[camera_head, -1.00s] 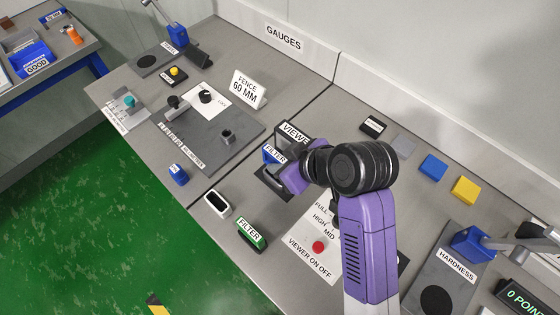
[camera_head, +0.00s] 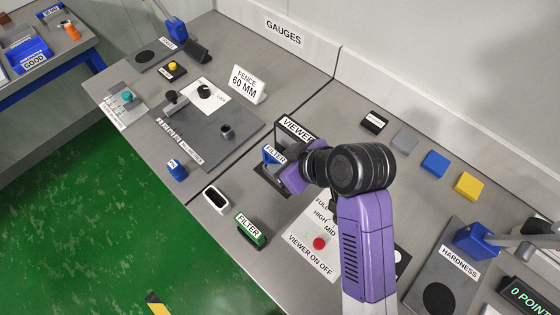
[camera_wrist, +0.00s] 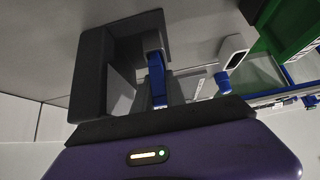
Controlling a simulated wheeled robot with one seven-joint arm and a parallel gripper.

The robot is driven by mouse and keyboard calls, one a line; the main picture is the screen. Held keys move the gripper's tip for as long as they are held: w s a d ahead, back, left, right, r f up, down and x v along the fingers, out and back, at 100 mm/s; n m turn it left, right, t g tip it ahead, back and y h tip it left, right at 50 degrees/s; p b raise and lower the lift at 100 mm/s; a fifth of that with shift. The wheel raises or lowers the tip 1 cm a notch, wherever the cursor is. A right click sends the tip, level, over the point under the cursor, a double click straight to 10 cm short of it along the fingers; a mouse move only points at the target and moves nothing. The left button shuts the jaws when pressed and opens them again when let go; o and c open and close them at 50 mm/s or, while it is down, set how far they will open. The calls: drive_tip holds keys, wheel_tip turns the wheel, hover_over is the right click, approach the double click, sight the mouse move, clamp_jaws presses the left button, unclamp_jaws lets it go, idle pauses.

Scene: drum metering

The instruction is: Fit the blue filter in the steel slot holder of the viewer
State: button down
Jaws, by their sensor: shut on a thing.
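The blue filter (camera_head: 267,157), with a white FILTER label, stands at the front of the dark viewer (camera_head: 308,124). My purple gripper (camera_head: 284,171) is shut on it from the right. In the wrist view the blue filter (camera_wrist: 156,78) shows as a narrow blue strip beside a dark block-like frame (camera_wrist: 91,72), which looks like the viewer. The steel slot holder is not clearly visible behind my gripper and the filter. I cannot tell whether the filter's lower edge is in the slot.
A green filter (camera_head: 250,231) and a white-rimmed oblong holder (camera_head: 215,199) stand near the front edge. A control panel with a red button (camera_head: 319,243) lies right of them. Blue (camera_head: 434,162) and yellow (camera_head: 469,185) blocks are at the back right.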

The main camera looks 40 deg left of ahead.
drive_tip(key=shift+f+b, duration=0.35)
drive_tip(key=shift+f, duration=0.25)
drive_tip(key=c, duration=1.3)
unclamp_jaws()
drive_tip(key=v, duration=0.7)
drive_tip(key=shift+d+r+b, duration=0.25)
drive_tip(key=shift+d+b, duration=0.05)
drive_tip(key=shift+b, duration=0.05)
